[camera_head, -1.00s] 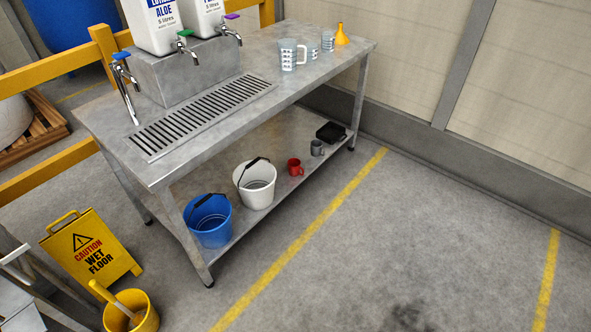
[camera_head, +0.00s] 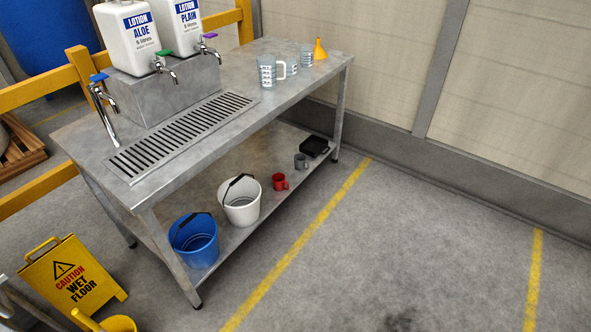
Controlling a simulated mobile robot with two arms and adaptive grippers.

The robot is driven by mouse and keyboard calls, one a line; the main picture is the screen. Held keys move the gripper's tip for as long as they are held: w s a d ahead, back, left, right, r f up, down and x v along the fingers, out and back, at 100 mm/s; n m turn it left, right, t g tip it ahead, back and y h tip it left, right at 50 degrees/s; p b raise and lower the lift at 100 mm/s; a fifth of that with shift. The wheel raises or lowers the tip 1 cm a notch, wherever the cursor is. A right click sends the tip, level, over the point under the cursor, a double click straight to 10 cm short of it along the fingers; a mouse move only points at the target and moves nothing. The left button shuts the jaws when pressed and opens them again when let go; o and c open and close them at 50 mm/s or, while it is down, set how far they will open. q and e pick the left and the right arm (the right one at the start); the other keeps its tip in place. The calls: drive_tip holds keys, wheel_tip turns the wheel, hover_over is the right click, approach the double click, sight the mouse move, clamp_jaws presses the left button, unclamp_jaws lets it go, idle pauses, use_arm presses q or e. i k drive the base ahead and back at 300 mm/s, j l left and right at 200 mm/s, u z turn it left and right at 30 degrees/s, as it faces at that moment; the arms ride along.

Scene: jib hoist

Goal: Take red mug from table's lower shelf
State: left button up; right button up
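The red mug (camera_head: 280,182) stands upright on the lower shelf (camera_head: 262,216) of the steel table (camera_head: 222,131). It is between the white bucket and a grey mug (camera_head: 301,161), apart from both. Its handle points to the right. Neither of my grippers shows in the head view.
A white bucket (camera_head: 243,209) and a blue bucket (camera_head: 195,247) stand on the shelf left of the mug, a black tray (camera_head: 315,146) beyond the grey mug. A wet floor sign (camera_head: 73,280) and yellow bucket stand lower left. The floor right of the table is clear.

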sight(278, 179)
drive_tip(key=i+l+u, duration=0.15)
drive_tip(key=i+l, duration=0.4)
drive_tip(key=i+l+u, duration=0.15)
drive_tip(key=i+l, duration=0.4)
drive_tip(key=l, duration=0.1)
